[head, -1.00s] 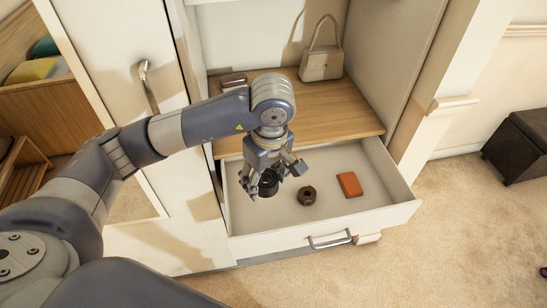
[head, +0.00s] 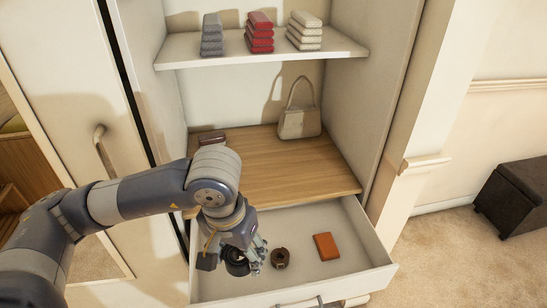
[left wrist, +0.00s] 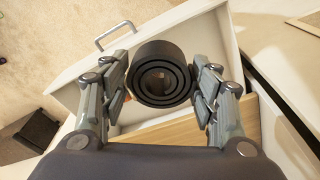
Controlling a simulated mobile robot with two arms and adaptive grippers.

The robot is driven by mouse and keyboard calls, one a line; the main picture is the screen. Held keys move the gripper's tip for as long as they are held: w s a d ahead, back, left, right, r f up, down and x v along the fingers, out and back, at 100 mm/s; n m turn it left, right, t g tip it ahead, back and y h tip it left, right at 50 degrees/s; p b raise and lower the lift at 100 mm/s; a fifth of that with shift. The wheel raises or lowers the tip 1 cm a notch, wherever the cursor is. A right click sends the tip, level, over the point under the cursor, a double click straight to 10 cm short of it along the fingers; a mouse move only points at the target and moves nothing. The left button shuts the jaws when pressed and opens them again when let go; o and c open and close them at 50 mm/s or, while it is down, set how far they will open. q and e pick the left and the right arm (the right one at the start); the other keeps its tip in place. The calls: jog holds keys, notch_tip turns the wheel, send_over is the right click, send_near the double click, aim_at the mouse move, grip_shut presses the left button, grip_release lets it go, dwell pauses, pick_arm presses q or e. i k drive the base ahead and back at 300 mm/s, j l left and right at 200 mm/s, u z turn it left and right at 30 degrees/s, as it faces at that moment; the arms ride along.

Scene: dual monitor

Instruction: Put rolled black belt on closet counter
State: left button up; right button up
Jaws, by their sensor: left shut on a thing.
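The rolled black belt (left wrist: 162,76) is a dark coil between the fingers of my left gripper (left wrist: 160,88) in the left wrist view. In the head view the left gripper (head: 236,262) is shut on the belt (head: 236,262), over the left part of the open drawer (head: 345,281). The closet counter (head: 270,170) is a wooden surface just behind and above the drawer. The right gripper is in neither view.
The drawer holds a brown rolled belt (head: 280,258) and an orange box-like item (head: 326,246). On the counter stand a beige handbag (head: 300,122) and a dark brown item (head: 211,138) at the back left. The counter's middle is clear. A shelf (head: 345,48) with folded stacks is above.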

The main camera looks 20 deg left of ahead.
aim_at(299, 177)
jog(key=i+l+u, duration=0.15)
jog(key=i+l, duration=0.2)
jog(key=i+l+u, duration=0.15)
jog(key=i+l, duration=0.2)
jog(key=l, duration=0.15)
jog(key=i+l+u, duration=0.15)
jog(key=i+l, duration=0.15)
jog(key=l, duration=0.15)
jog(key=i+l+u, duration=0.1)
jog(key=i, duration=0.1)
